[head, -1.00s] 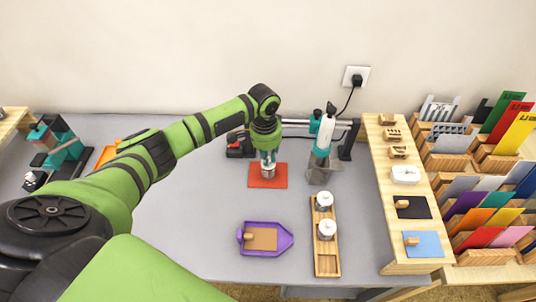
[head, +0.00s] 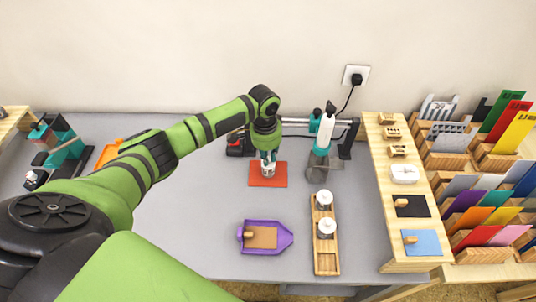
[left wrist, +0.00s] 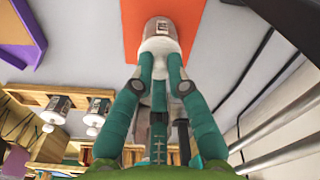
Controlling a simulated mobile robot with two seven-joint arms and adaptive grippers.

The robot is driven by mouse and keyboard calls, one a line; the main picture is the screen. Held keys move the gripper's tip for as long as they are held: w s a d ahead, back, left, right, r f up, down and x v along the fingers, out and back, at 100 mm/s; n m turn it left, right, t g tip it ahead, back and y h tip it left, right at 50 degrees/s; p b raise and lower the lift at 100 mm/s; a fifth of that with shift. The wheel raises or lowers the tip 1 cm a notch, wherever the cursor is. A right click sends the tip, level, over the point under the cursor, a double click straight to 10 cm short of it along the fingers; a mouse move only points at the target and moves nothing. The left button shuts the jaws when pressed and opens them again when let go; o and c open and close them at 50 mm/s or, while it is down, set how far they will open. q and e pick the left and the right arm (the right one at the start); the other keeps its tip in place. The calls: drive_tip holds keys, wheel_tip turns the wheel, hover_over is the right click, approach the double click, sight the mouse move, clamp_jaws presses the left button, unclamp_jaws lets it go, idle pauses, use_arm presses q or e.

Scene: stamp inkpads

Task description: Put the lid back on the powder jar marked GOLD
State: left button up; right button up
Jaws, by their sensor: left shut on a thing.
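A small powder jar (head: 268,173) stands on the orange mat at the back middle of the table. In the left wrist view the jar (left wrist: 161,27) shows beyond my fingertips; no marking on it is readable. My left gripper (head: 268,157) is above it, pointing down. In the left wrist view its teal fingers (left wrist: 160,78) are shut on a white lid (left wrist: 159,46). The lid is at the jar's top; I cannot tell whether it is fully seated. My right gripper is not in view.
A wooden tray (head: 327,262) with two white-lidded jars (head: 324,199) stands front right of the orange mat (head: 254,179). A purple tray (head: 285,239) lies at the front. A teal and white tool (head: 325,133) stands close right of the mat. The table's left middle is clear.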

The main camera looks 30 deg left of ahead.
use_arm(q)
drive_tip(key=shift+p, duration=0.35)
idle(0.3)
idle(0.4)
drive_tip(key=o, duration=0.8)
drive_tip(key=shift+o, duration=0.2)
drive_tip(key=o, duration=0.5)
drive_tip(key=shift+c, duration=0.2)
drive_tip(key=shift+r, duration=0.1)
wheel_tip(320, 180, up, 7)
drive_tip(key=p, duration=0.8)
